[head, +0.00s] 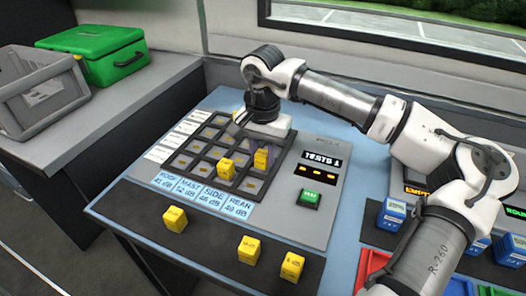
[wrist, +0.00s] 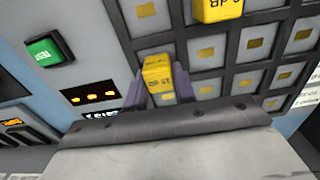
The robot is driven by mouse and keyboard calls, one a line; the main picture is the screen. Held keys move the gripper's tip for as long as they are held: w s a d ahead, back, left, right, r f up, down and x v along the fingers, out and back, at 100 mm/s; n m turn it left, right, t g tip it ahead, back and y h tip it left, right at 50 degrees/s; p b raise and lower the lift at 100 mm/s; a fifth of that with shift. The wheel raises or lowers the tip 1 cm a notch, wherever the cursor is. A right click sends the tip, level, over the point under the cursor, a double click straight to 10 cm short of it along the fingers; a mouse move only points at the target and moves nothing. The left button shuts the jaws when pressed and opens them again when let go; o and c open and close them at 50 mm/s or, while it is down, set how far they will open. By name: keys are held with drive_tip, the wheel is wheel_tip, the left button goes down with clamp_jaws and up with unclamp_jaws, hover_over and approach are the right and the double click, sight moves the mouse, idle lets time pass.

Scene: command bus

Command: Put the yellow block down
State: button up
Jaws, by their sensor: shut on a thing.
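My gripper (wrist: 160,92) has purple fingers on either side of a yellow block (wrist: 157,74) and is shut on it. In the head view the held yellow block (head: 261,159) is at the right side of the dark grid (head: 202,174), with the arm above and behind it. I cannot tell whether its underside touches a cell. A second yellow block (head: 227,169) stands in the grid just left of it, and it also shows at the top of the wrist view (wrist: 217,9). My gripper hides part of the back of the grid.
Several yellow blocks lie on the dark front strip, one at left (head: 175,218) and one in the middle (head: 248,250). A green button (head: 310,198) is right of the grid. Blue blocks (head: 391,214) and a red tray (head: 372,272) are further right. A green case (head: 98,53) is back left.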

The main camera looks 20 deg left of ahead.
sight(263, 152)
drive_tip(key=o, duration=0.5)
drive_tip(key=shift+f, duration=0.2)
drive_tip(key=o, duration=0.5)
drive_tip(key=shift+r, duration=0.1)
wheel_tip(263, 152, up, 12)
drive_tip(key=shift+r, duration=0.15)
